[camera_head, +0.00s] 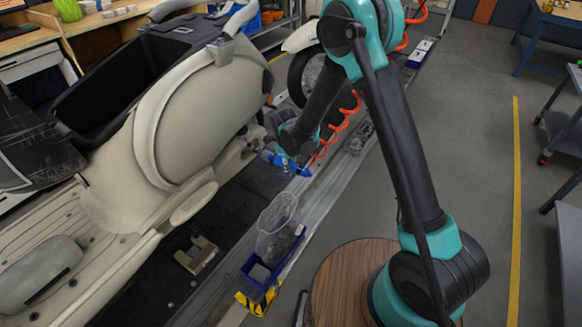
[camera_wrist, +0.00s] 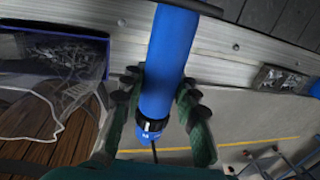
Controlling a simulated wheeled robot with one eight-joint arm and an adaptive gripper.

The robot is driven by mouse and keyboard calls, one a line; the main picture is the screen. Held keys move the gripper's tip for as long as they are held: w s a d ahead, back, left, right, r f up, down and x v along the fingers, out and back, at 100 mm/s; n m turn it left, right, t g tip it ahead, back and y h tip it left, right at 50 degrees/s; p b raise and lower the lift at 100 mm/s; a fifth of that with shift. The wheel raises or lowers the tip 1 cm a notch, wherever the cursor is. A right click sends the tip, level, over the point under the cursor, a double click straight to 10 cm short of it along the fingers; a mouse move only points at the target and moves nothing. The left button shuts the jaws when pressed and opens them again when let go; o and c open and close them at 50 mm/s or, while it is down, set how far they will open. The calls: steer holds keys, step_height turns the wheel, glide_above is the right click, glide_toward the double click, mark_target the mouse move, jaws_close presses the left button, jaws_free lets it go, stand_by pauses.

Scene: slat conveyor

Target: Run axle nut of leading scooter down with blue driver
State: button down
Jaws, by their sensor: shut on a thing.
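A beige scooter body (camera_head: 195,120) stands on the dark slat conveyor at the left of the head view. A wheel (camera_head: 302,76) under a pale fender shows beyond it, partly behind my arm; I cannot tell which scooter it belongs to. My gripper (camera_head: 288,143) is beside the line, right of the beige body. It is shut on the blue driver (camera_wrist: 169,60), whose barrel lies between the two green fingers in the wrist view. The driver is small and partly covered in the head view (camera_head: 284,163). I cannot make out an axle nut.
An orange coiled hose (camera_head: 342,122) hangs near my gripper. A small parts tray (camera_wrist: 281,79) lies on the rail.

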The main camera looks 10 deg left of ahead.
mark_target(301, 168)
steer(key=shift+w+a, duration=0.2)
steer(key=shift+a, duration=0.4)
steer(key=shift+w+a, duration=0.2)
steer(key=shift+a, duration=0.4)
stand_by(2.6)
steer(key=shift+s+d, duration=0.3)
steer(key=shift+d, duration=0.6)
stand_by(1.4)
steer(key=shift+s+d, duration=0.3)
steer(key=shift+d, duration=0.55)
steer(key=shift+s+d, duration=0.25)
steer(key=shift+d, duration=0.6)
steer(key=shift+s+d, duration=0.3)
steer(key=shift+d, duration=0.55)
steer(key=shift+r, duration=0.15)
